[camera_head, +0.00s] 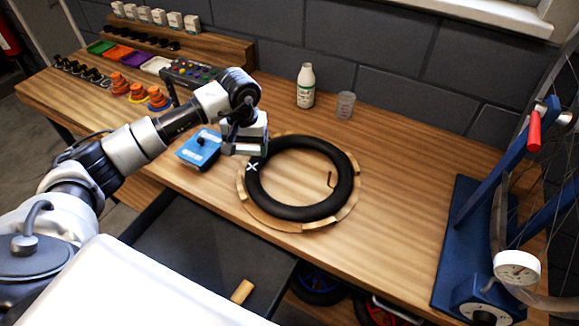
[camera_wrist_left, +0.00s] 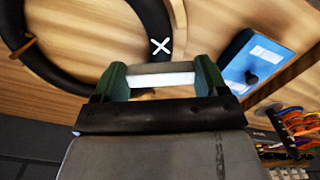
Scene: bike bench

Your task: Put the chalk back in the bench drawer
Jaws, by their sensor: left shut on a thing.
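The black tube (camera_head: 305,212) lies on a wooden ring and bears a white X mark (camera_head: 252,166); the mark also shows in the left wrist view (camera_wrist_left: 161,46). The dark bench drawer (camera_head: 205,240) is open below the bench's front edge, with a small wooden block (camera_head: 242,291) in it. My right gripper is out of view.
A blue box (camera_head: 199,148) with a black knob lies left of the tube. A white bottle (camera_head: 305,86) and clear cup (camera_head: 345,105) stand behind. A blue wheel stand (camera_head: 465,250) is at the right.

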